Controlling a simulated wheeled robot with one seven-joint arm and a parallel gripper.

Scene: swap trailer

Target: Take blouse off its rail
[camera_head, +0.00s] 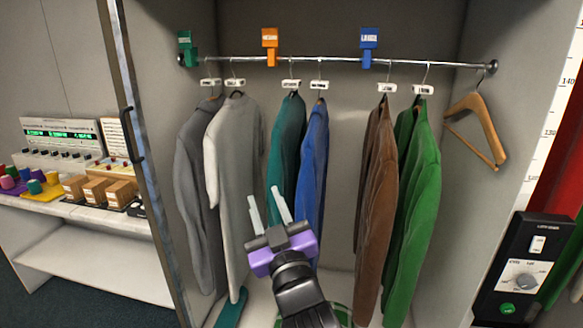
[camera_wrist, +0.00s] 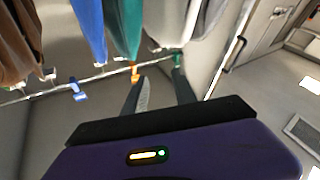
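Several garments hang from a metal rail (camera_head: 340,61) in an open wardrobe. From left they are a grey one (camera_head: 196,170), a pale grey one (camera_head: 238,160), a teal one (camera_head: 286,150), a blue one (camera_head: 313,160), a brown one (camera_head: 378,180) and a green one (camera_head: 414,190). White tags hang at the hooks, but I cannot read which says blouse. My gripper (camera_head: 266,208) is open and empty, in front of the pale grey and teal garments. In the wrist view, the open fingers (camera_wrist: 158,90) appear near the teal garment (camera_wrist: 122,28), with the blue one (camera_wrist: 90,30) beside it.
Green (camera_head: 187,49), orange (camera_head: 270,46) and blue (camera_head: 369,46) markers sit on the rail. An empty wooden hanger (camera_head: 476,125) hangs at its right end. The wardrobe's left edge (camera_head: 150,170) and right wall are close. A shelf with boxes (camera_head: 108,190) stands left; a control panel (camera_head: 523,270) is right.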

